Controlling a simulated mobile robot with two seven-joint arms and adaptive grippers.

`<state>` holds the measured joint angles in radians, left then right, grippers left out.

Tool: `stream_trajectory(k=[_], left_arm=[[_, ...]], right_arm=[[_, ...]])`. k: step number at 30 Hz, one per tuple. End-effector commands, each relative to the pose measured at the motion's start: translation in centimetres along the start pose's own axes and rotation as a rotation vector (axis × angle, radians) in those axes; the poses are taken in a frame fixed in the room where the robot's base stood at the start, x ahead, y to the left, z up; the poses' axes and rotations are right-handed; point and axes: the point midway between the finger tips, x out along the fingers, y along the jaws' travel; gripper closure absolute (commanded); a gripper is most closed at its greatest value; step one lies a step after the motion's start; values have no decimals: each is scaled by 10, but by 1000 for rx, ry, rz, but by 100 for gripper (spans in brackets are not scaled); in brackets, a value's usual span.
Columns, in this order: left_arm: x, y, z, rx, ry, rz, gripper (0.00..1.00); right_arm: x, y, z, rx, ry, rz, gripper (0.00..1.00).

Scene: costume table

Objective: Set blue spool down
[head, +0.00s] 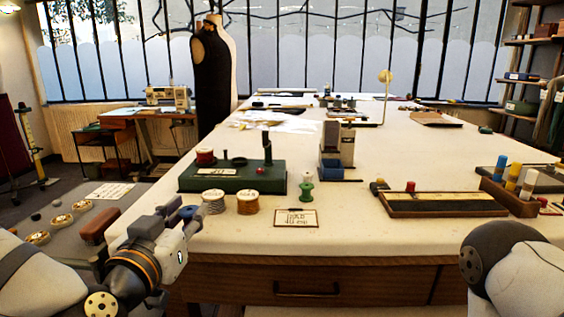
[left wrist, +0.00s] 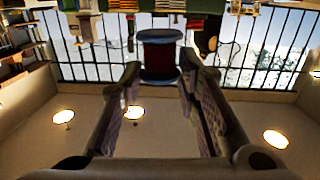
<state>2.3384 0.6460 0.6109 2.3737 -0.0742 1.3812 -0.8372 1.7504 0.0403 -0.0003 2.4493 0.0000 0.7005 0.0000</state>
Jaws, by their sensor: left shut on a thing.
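My left gripper (head: 184,222) is at the table's front left edge in the head view. It is shut on the blue spool (head: 189,212), which shows only as a small blue end there. In the left wrist view the blue spool (left wrist: 160,60) sits at the fingertips of the left gripper (left wrist: 165,78); it has blue rims and a dark red middle. My right gripper is out of view; only part of my right arm shows at the lower right.
Bare tabletop (head: 345,232) is in front.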

Motion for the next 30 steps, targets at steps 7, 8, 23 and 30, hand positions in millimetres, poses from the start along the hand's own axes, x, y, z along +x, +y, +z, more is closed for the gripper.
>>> stream_trajectory(k=[7,8,23,30], left_arm=[[-36,-11,22,15,13,-97,86],[-37,-12,23,14,14,-100,86],[-36,-13,23,14,17,-104,86],[-35,-9,22,18,20,-100,86]], right_arm=[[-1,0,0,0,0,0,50],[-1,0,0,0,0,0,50],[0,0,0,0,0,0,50],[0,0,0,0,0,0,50]])
